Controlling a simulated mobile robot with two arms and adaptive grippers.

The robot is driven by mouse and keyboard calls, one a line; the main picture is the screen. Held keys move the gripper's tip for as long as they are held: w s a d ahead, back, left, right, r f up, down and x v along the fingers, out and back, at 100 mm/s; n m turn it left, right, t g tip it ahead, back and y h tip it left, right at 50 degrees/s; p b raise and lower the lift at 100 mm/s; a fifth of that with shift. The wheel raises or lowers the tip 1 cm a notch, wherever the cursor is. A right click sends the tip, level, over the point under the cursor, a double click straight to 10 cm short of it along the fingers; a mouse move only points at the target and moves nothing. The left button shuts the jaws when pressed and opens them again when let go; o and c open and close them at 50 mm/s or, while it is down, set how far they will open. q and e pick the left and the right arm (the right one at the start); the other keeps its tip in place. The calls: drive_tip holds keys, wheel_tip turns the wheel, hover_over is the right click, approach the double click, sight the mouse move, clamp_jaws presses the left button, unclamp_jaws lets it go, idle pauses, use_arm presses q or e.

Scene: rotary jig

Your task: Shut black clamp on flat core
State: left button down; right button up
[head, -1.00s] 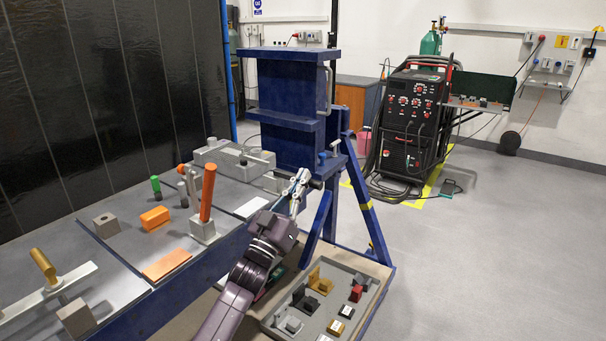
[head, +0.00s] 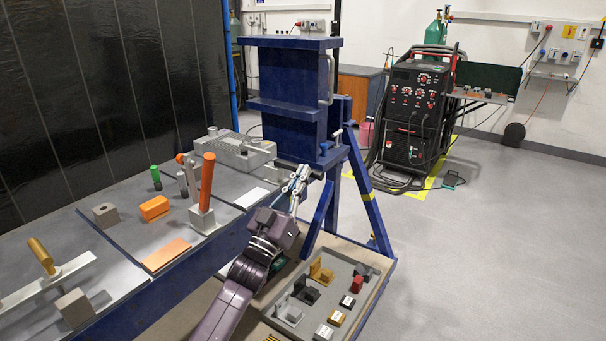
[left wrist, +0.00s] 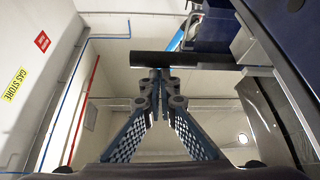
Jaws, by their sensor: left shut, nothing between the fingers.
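My left gripper (head: 302,174) is at the lower front of the blue jig frame (head: 292,88). Its fingers are together and empty, as the left wrist view (left wrist: 158,80) also shows. A black bar (left wrist: 190,58), which looks like the black clamp's handle, lies crosswise just beyond the fingertips. I cannot tell whether they touch it. The bar meets a grey metal part (left wrist: 252,50) on its right. In the head view the bar is a small dark strip (head: 285,164) beside the fingertips. I cannot make out the flat core. My right gripper is not in view.
The bench (head: 110,280) carries a grey block fixture (head: 235,152), an upright orange cylinder (head: 207,182), an orange block (head: 154,208) and a flat orange plate (head: 166,255). Open floor lies to the right.

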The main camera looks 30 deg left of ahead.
use_arm(q)
drive_tip(key=v, duration=1.1)
drive_tip(key=shift+s+f, duration=0.15)
drive_tip(key=shift+f, duration=0.05)
